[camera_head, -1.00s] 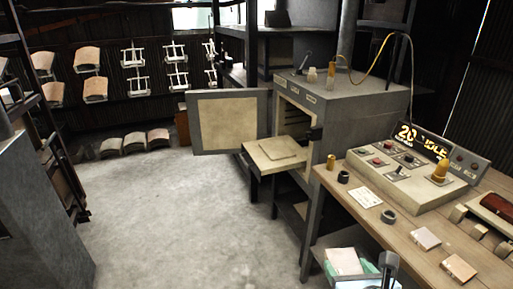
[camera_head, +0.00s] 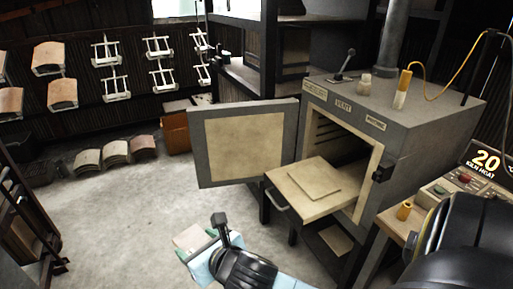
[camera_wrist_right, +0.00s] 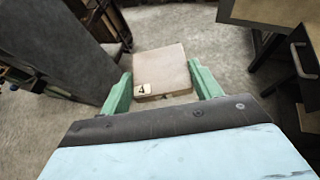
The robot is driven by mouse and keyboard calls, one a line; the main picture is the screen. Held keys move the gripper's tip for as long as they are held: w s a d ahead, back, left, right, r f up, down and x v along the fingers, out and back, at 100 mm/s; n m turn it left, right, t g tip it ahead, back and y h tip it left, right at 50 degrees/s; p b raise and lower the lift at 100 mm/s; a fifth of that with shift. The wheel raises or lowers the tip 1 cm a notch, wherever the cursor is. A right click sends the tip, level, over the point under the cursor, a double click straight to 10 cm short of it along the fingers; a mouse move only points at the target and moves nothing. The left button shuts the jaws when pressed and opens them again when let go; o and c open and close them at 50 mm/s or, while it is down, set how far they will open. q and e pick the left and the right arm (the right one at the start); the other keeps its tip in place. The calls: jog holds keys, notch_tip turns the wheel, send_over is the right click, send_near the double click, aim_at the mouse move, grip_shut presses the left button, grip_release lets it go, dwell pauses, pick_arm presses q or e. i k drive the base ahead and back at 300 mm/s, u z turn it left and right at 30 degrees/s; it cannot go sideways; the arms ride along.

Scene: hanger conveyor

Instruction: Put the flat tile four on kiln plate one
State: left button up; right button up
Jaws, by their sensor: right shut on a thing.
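The flat tile four (camera_wrist_right: 162,72) is a pale beige square slab with a small "4" label on its near edge. My right gripper (camera_wrist_right: 163,88) is shut on it, one green finger on each side. In the head view the tile (camera_head: 190,238) shows at the tip of my right gripper (camera_head: 199,249), over the floor, left of and in front of the kiln. A kiln plate (camera_head: 317,183), a flat pale square, lies on the pulled-out kiln shelf (camera_head: 300,203). I cannot read a number on it. My left gripper is not in view.
The kiln (camera_head: 390,115) stands open, its door (camera_head: 243,142) swung out to the left of the shelf. A control panel (camera_head: 455,185) and bench are at right. Curved tiles (camera_head: 115,152) lie on the floor at the back left. The floor between is clear.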

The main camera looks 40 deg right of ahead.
aim_at(313, 180)
jog(key=z, duration=0.1)
jog(key=i, duration=1.65)
jog(key=z, duration=1.65)
jog(key=i, duration=0.85)
jog(key=z, duration=0.85)
